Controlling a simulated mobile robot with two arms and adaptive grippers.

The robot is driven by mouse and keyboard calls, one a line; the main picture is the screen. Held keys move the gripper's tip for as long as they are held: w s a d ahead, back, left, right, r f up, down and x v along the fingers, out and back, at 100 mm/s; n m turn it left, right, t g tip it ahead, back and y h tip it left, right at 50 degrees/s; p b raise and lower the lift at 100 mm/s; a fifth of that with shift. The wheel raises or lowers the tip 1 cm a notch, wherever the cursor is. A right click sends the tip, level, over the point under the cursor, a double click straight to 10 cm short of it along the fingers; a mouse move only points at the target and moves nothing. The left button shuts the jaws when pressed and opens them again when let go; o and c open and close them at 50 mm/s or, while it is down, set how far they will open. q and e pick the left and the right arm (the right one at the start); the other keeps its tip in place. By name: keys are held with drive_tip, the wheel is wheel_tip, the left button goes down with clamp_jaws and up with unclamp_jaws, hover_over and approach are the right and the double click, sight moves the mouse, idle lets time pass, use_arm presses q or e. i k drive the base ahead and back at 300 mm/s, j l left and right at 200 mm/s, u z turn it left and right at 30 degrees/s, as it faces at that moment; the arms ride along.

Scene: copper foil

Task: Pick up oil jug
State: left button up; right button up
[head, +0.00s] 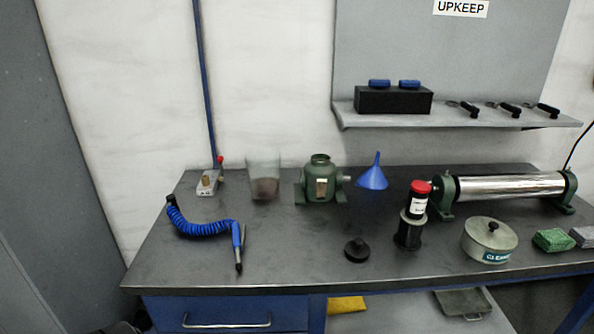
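A clear, see-through jug (264,172) with brown liquid low inside it stands upright at the back of the workbench, left of centre. It looks like the oil jug, though no label or handle can be made out. It stands just left of a green metal housing (321,184) with an open round neck on top. Neither of my grippers is in the head view, and nothing is touching the jug.
The dark workbench (300,255) is clear in front of the jug. A coiled blue air hose with a nozzle (198,227) lies to its left. A blue funnel (373,176), red-capped bottle (419,199), lidded tin (490,239) and polished roller (510,186) are to the right. A shelf (460,118) hangs above.

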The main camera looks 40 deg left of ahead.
sight(262, 165)
drive_tip(key=u, duration=1.25)
